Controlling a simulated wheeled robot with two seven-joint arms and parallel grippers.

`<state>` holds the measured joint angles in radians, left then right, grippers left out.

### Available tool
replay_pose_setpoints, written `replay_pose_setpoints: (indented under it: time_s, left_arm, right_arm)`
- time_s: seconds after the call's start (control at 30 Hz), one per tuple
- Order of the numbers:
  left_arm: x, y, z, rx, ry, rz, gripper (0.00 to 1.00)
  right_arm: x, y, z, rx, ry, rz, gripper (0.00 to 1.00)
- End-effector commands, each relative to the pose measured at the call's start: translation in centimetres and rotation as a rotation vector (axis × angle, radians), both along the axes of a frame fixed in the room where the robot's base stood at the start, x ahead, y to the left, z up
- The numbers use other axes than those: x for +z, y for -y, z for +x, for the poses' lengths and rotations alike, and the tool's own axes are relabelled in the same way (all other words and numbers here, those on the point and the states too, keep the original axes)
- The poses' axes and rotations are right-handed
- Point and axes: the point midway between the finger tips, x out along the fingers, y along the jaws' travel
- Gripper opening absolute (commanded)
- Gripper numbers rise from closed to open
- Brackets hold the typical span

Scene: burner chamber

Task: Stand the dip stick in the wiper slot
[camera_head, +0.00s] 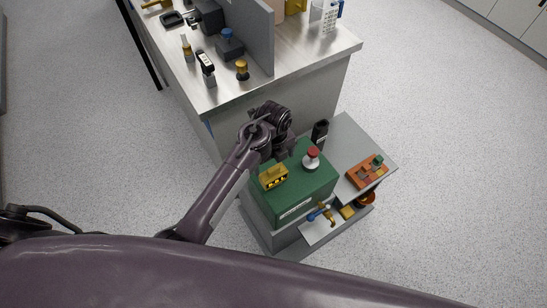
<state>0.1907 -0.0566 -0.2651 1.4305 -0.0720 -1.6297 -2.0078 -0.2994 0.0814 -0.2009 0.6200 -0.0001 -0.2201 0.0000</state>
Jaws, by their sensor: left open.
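My left arm reaches in from the left, and my left gripper (283,153) is over the back left part of the green machine (312,187), open. Its fingers are small and partly hidden by the dark wrist, and I see nothing held in it. I cannot make out the dip stick for certain. A dark upright piece (320,131) stands just right of the gripper at the machine's back edge. I cannot tell whether it is the wiper slot. My right gripper is out of view.
The machine's top carries a yellow block (273,177) and a red-capped knob (312,157). An orange block (366,173) sits on the grey shelf (350,135) to the right. Blue and yellow valves (322,213) are in front. A cluttered bench (300,58) stands behind; the floor is clear.

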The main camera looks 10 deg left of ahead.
Motion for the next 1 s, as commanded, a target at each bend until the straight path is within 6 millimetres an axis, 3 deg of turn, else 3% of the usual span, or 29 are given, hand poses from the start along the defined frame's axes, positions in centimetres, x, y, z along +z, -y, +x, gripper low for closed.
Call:
replay_pose_setpoints:
  time_s: [0.5, 0.9, 1.0]
  left_arm:
    - [-6.6, 0.1, -0.1, -0.004, -0.003, -0.001, 0.98]
    - [-7.6, 0.0, 0.0, -0.004, 0.0, -0.001, 0.98]
    - [-7.6, 0.0, 0.0, -0.004, 0.0, -0.001, 0.88]
  right_arm:
    - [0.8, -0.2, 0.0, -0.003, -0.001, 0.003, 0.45]
    - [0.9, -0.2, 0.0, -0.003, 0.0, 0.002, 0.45]
    - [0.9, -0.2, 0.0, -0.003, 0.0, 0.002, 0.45]
